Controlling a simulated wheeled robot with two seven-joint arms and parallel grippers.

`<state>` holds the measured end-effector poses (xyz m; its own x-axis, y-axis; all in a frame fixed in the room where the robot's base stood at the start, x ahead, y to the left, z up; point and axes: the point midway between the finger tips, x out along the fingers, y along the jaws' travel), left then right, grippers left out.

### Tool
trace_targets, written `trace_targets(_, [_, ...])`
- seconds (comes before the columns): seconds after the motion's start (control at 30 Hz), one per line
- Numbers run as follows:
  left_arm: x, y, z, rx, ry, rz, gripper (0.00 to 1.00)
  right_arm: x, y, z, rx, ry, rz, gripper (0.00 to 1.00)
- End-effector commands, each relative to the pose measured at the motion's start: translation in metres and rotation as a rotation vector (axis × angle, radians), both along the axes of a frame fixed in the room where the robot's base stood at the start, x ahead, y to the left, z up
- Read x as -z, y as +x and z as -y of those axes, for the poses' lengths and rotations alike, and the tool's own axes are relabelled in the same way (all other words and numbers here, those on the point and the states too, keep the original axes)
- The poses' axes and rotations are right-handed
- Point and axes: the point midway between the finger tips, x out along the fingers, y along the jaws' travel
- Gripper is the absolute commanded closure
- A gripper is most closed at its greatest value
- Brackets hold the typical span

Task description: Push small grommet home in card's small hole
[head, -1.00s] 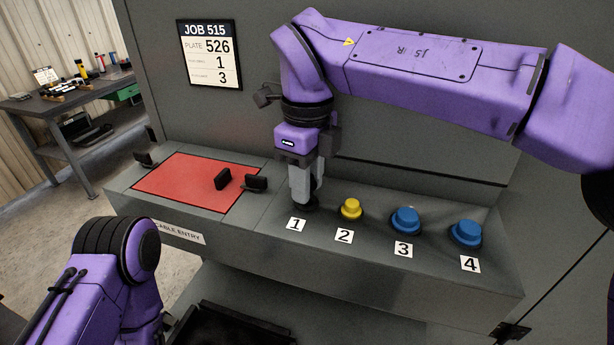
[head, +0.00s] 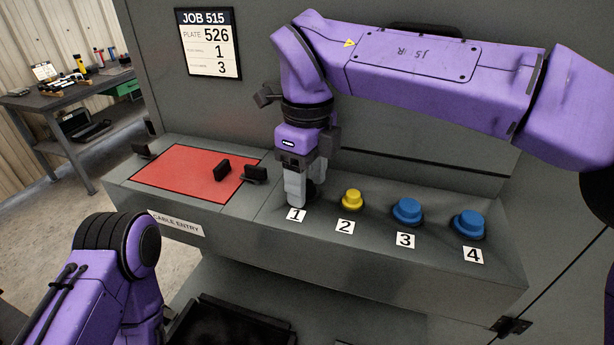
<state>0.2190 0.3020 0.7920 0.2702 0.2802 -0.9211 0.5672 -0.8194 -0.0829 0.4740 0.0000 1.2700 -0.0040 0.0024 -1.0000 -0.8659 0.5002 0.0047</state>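My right gripper (head: 303,192) points down at the position marked 1 on the grey ledge (head: 370,255). Its pale fingers reach close to the ledge just behind the number 1 label (head: 296,215). A dark round shape shows partly behind them; the fingers hide most of that spot, and I cannot tell whether a grommet is there or held. The job card (head: 209,44) reads JOB 515, plate 526, with 1 and 3 beside small print I cannot read. My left arm is at the lower left; its gripper is out of view.
A small yellow grommet (head: 351,200) sits at 2. Larger blue grommets sit at 3 (head: 407,211) and 4 (head: 468,224). A red plate (head: 185,178) with black clamps lies left, above the CABLE ENTRY label (head: 177,223). A workbench (head: 65,95) stands behind left.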

Motion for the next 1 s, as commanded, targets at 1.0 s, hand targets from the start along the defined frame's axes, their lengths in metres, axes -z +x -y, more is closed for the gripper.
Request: trace_targets(1.0, [-0.014,0.0,0.0,0.0,0.0,0.0,0.53,-0.106,0.001,0.0,0.0,-0.001,-0.001,0.39])
